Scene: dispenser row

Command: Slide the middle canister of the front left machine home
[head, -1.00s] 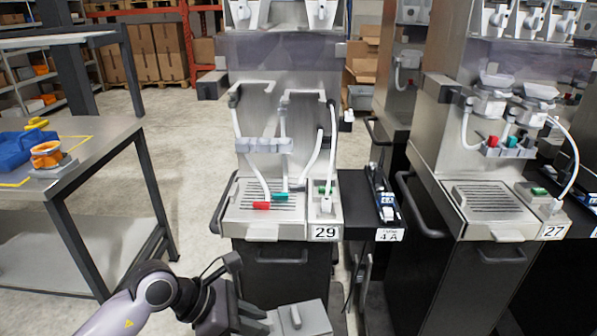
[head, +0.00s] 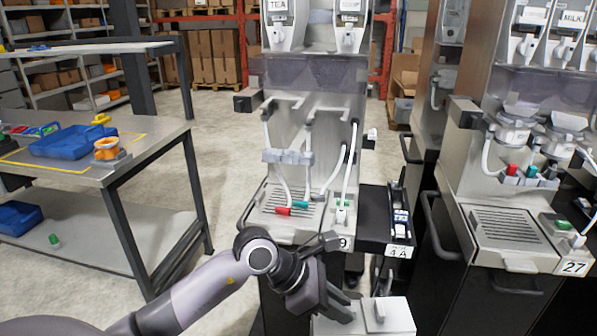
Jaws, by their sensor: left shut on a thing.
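The front left machine (head: 308,100) stands in the middle, its number plate partly covered by my arm. At its top are a canister labelled TEA (head: 284,22) on the left and another labelled canister (head: 350,24) on the right, with a gap between them. My left gripper (head: 350,308) is low in front of the machine, shut on a light grey canister (head: 372,319). A raised tab shows on the canister's top, and its lower part is cut off by the picture edge. My right gripper is out of view.
A drip tray (head: 268,222) with hoses and red and green nozzles juts from the machine. A black side box (head: 388,220) marked 4 A is to its right. Machine 27 (head: 500,150) stands at the right. A table (head: 150,133) with a blue bin (head: 72,143) is left.

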